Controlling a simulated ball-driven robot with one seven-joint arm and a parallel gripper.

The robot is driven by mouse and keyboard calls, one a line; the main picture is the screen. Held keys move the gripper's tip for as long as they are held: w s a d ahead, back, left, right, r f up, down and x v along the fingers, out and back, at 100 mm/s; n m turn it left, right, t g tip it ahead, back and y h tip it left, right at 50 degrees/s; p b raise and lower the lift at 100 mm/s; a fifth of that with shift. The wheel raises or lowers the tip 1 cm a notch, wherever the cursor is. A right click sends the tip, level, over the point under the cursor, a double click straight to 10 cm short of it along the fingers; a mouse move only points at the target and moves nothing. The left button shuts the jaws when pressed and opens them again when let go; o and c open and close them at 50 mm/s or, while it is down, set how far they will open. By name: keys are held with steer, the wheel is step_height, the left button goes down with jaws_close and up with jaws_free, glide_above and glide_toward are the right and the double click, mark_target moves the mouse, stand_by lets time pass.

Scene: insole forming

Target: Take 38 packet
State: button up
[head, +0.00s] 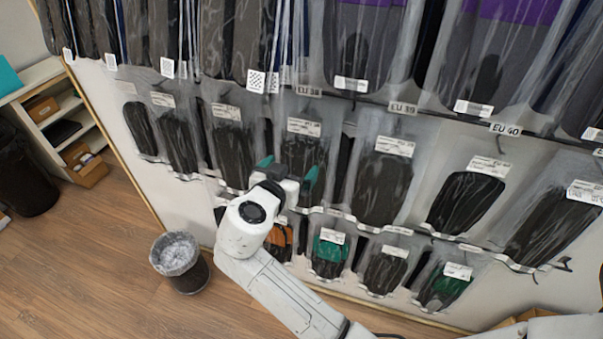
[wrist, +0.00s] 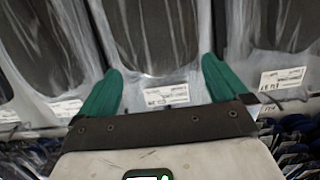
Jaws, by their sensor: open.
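The EU 38 rail label (head: 307,91) shows in the head view above the middle row of hanging packets. Below it hangs a clear packet (head: 304,127) with a dark insole and a white label. My gripper (head: 288,171) is in front of this packet, its green fingers apart, hiding its lower part. In the wrist view my gripper (wrist: 161,85) is open, with a packet (wrist: 158,35) and its white label (wrist: 166,95) between and beyond the fingers. The label's print is too small to read surely. I cannot tell whether the fingers touch the packet.
Neighbouring packets hang close on both sides, such as the dark one (head: 232,150) on the left and one (head: 384,185) on the right. A lower row holds green and orange insoles. A waste bin (head: 180,262) stands on the wooden floor at left, with free floor around it.

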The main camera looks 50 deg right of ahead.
mark_target(300, 159)
steer(key=p+x, duration=0.2)
steer(key=x, duration=0.3)
steer(key=shift+s+f, duration=0.15)
steer(key=shift+f, duration=0.05)
steer(key=c, duration=1.2)
steer(key=shift+r, duration=0.15)
